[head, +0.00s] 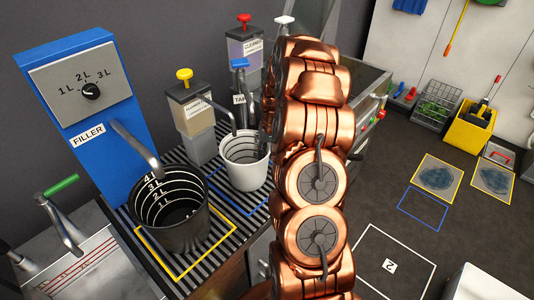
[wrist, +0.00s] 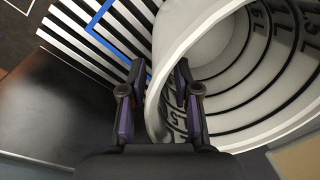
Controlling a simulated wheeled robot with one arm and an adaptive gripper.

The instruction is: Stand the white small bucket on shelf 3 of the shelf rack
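The white small bucket (head: 240,174) stands upright on the striped counter, inside a blue outline, in the head view. It has dark level lines inside and looks empty. It fills the right of the wrist view (wrist: 200,40). My gripper (wrist: 160,72) is open at its rim, one finger outside the wall and one inside. There is a gap between the left finger and the wall. In the head view my copper arm hides the gripper's fingers. I cannot make out the shelf rack in either view.
A black bucket (head: 172,215) stands under the blue filler (head: 80,100), left of the white bucket. At right, the dark floor (head: 385,190) holds marked squares, a yellow bucket (head: 470,128) and a grey crate (head: 436,105).

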